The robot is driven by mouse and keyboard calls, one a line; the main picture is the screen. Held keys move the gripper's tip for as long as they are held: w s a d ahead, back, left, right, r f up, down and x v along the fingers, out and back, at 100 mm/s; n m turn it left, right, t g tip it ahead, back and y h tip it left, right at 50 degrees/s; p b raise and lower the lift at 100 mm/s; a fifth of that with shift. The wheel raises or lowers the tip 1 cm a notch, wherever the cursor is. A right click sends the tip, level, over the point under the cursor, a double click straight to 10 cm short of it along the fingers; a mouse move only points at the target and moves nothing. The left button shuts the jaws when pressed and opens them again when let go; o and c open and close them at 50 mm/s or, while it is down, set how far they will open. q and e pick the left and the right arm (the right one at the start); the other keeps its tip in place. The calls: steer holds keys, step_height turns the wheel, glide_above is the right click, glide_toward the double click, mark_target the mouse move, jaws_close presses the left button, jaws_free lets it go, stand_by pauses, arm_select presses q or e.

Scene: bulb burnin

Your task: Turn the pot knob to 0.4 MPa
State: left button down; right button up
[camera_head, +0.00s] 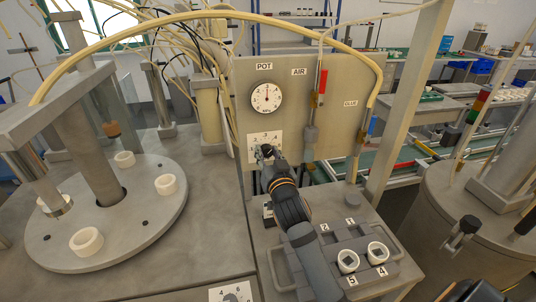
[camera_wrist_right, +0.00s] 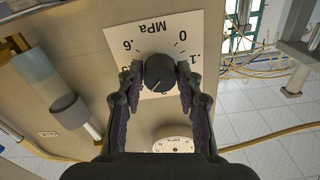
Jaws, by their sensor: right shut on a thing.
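The pot knob (camera_wrist_right: 160,72) is a round black knob on a white MPa scale plate (camera_wrist_right: 150,38), seen upside down in the right wrist view. Its pale pointer line slants toward the lower left there, and the fingers hide some scale figures. The plate also shows in the head view (camera_head: 277,138), below the POT label (camera_head: 264,66) and the round pot gauge (camera_head: 266,96). The gauge needle points roughly straight up. My right gripper (camera_wrist_right: 160,80) is shut on the knob, one finger at each side; it shows in the head view (camera_head: 268,153). My left gripper is not in view.
To the right of the gauge are an AIR label (camera_head: 299,72) and a flow tube with a red part (camera_head: 322,82). A block with numbered sockets (camera_head: 370,268) stands below my right arm. A round plate with white rings (camera_head: 150,215) is at left.

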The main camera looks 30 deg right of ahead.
steer(key=o, duration=1.1)
steer(key=shift+f, duration=0.1)
steer(key=shift+o, duration=0.2)
steer(key=shift+s, duration=0.15)
steer(key=v, duration=0.7)
